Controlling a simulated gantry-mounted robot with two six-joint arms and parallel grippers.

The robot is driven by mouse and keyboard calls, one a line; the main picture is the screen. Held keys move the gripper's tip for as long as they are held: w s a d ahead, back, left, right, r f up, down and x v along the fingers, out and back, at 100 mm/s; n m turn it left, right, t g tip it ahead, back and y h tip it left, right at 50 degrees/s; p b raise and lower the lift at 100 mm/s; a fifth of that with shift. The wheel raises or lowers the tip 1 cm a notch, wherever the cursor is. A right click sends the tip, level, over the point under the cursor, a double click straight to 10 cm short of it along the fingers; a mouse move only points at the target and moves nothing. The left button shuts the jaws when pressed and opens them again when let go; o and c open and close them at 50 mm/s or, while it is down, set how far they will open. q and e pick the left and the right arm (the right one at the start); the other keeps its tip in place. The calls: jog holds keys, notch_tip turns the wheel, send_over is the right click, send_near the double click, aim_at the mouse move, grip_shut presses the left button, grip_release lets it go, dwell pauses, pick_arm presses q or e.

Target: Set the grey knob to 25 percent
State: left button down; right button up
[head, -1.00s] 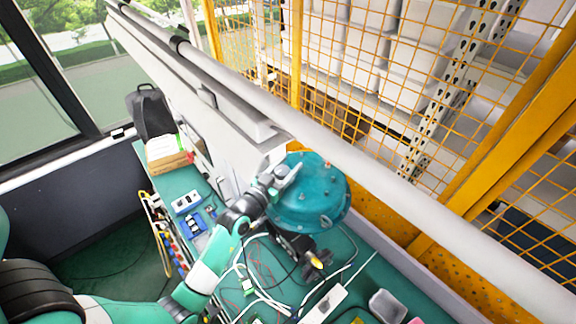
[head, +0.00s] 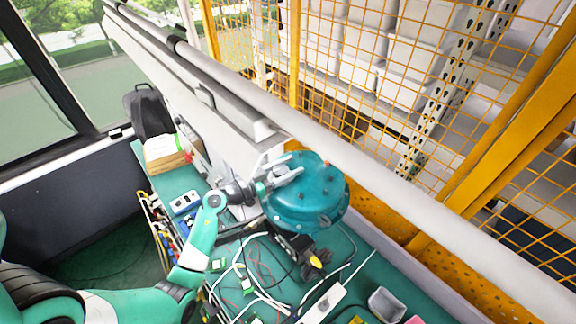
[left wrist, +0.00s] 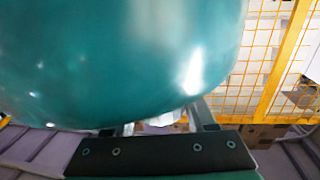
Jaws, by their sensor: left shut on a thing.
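A round teal valve housing (head: 308,205) stands on the green bench in the head view. Its curved teal side (left wrist: 120,60) fills most of the left wrist view. My left gripper (head: 288,175) is at the upper left side of the housing in the head view. In the left wrist view, its two fingers (left wrist: 162,122) reach up under the housing's edge, with a pale grey piece, likely the grey knob (left wrist: 160,120), between them. The gripper is shut on it. Most of the knob is hidden, and I cannot read its setting. My right gripper is out of view.
Below the housing is a dark fitting with a yellow part (head: 316,262). Cables (head: 262,280), a white power strip (head: 323,303) and a grey bin (head: 386,304) lie on the bench. A thick pale rail (head: 400,205) runs close behind, before a yellow mesh fence (head: 350,60).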

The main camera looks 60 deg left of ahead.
pick_arm(q)
jog(key=m+h, duration=0.1)
jog(key=h, duration=0.1)
jog(key=m+h, duration=0.2)
jog(key=h, duration=0.1)
jog(key=shift+d+m+h, duration=0.3)
jog(key=shift+d, duration=0.05)
jog(key=m+h, duration=0.1)
jog(key=m+h+b, duration=0.1)
jog(key=shift+d+g+h, duration=0.25)
jog(key=shift+g+h, duration=0.15)
jog(key=m+g+h+b, duration=0.1)
jog(key=h, duration=0.1)
jog(key=m+g+h+b, duration=0.1)
jog(key=b, duration=0.1)
jog(key=shift+s+d+f+m+h, duration=0.2)
jog(key=shift+d+m+h, duration=0.15)
jog(key=shift+m+h, duration=0.05)
jog(key=shift+s+d+r+m+g+h+b, duration=0.1)
jog(key=shift+m+g+h+b, duration=0.25)
jog(key=shift+h, duration=0.1)
jog(key=shift+s+d+r+m+g+h+b, duration=0.1)
jog(key=shift+m+g+h+b, duration=0.15)
jog(key=shift+g+h+b, duration=0.15)
jog(key=shift+c, duration=1.2)
grip_release()
jog(key=shift+w, duration=0.1)
